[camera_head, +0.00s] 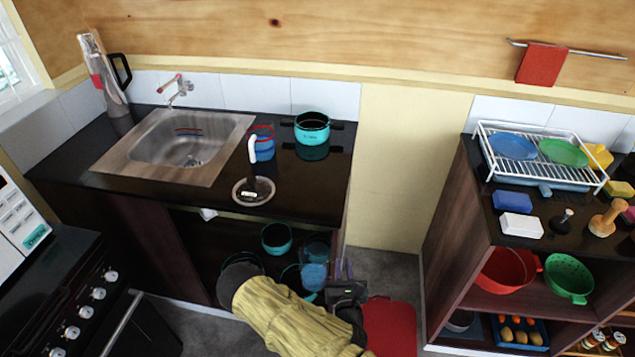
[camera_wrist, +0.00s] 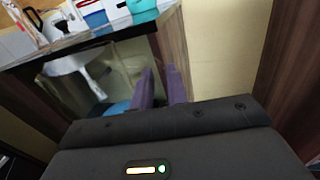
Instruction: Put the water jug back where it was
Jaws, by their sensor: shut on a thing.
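The water jug (camera_head: 315,262) is see-through with blue in its lower part. It is in front of the open shelf under the sink counter, just left of my gripper (camera_head: 345,270). In the wrist view the clear jug (camera_wrist: 122,70) stands beside the two purple fingers of my gripper (camera_wrist: 160,88), with blue at its base. My gripper is shut on the jug; the exact contact is hard to see. The jug looks near upright. My sleeve-like arm hides part of the shelf below.
Teal pots (camera_head: 276,238) sit on the shelf below. A red thing (camera_head: 392,325) is on the floor. A dark cabinet (camera_head: 455,230) stands right.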

